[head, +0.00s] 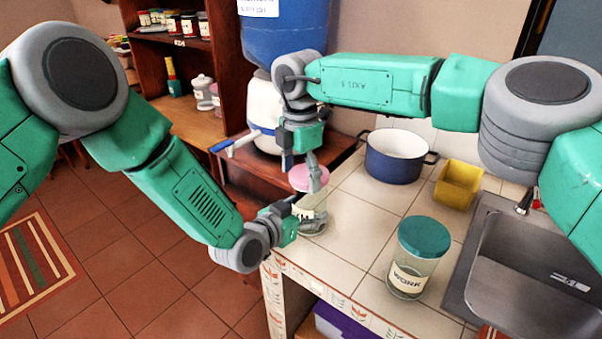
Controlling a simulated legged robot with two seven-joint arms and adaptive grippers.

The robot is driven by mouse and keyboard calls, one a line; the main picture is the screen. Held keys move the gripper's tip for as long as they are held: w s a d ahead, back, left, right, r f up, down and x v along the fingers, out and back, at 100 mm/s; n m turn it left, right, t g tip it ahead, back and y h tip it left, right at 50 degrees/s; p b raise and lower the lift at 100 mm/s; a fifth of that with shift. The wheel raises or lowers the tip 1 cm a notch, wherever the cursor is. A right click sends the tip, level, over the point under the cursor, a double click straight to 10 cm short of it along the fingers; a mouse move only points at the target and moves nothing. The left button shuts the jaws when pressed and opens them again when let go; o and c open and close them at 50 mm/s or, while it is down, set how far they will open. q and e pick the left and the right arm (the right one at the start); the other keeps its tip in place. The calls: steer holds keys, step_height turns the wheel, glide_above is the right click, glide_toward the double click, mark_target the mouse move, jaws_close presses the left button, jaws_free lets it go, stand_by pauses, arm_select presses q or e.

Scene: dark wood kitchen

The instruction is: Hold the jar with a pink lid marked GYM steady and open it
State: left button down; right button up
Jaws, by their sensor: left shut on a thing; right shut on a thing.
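The jar with a pink lid (302,178) stands upright near the left front corner of the tiled counter. Its glass body (313,226) shows below a pale label, mostly covered by my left gripper, so I cannot read the marking. My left gripper (309,211) comes in from the left and is shut on the jar's body. My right gripper (305,171) reaches down from above and is shut on the pink lid. The lid sits on top of the jar.
A glass jar with a teal lid (408,258), marked WORK, stands to the right. Behind are a blue pot (395,160) and a yellow container (458,184). A metal sink (530,285) is at the right. The counter's front edge (330,292) is close to the jar.

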steer(key=n, duration=0.2)
steer(key=shift+d+f+n, duration=0.2)
steer(key=shift+n, duration=0.2)
steer(key=shift+c, duration=0.4)
steer(key=shift+f, duration=0.1)
steer(key=o, duration=1.3)
steer(key=shift+c, duration=0.2)
steer(key=shift+r, duration=0.2)
steer(key=shift+r, duration=0.1)
